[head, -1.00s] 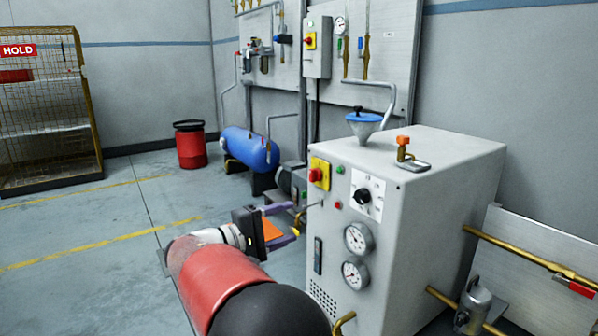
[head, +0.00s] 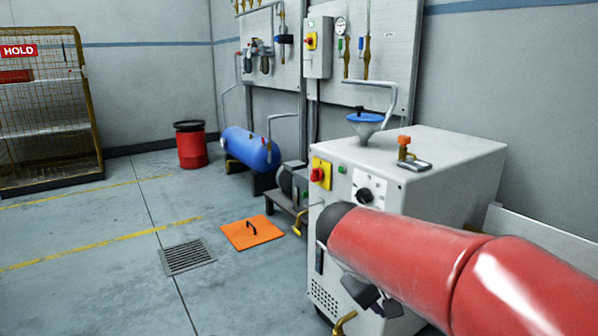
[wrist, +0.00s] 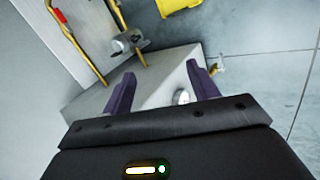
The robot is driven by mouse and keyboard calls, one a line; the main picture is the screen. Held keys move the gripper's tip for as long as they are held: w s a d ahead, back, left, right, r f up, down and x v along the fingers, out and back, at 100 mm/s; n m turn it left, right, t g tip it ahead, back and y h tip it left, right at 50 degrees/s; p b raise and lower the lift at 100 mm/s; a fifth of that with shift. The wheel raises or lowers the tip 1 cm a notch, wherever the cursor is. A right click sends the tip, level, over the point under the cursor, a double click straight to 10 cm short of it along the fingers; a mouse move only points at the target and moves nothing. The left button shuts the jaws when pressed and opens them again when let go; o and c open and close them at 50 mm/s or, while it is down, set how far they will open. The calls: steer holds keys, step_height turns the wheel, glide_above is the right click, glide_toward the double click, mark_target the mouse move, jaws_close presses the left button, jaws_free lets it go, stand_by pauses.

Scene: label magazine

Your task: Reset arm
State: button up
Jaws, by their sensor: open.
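In the head view the jaws of my gripper are not clear; only dark parts show below the arm. In the wrist view my gripper (wrist: 161,90) has its two purple fingers wide apart. Nothing is held between them.
An orange plate with a handle (head: 252,233) lies on the floor beside a drain grate (head: 187,257). A blue tank (head: 250,149), a red bin (head: 190,146) and a wire cage (head: 48,110) stand behind. The floor at left is clear. Brass pipes (wrist: 78,42) run near the gripper in the wrist view.

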steer(key=s+a+f+m+t+y, duration=0.1)
steer(key=s+f+m+y, duration=0.15)
steer(key=s, duration=0.55)
steer(key=s+f+m+t+y, duration=0.15)
steer(key=s+y, duration=0.25)
steer(key=s, duration=0.4)
step_height(320, 180, up, 12)
steer(key=p, duration=1.2)
steer(key=shift+w+a+r, duration=0.15)
steer(key=shift+a+r, duration=0.05)
steer(key=shift+r, duration=0.05)
steer(key=shift+w+a, duration=0.1)
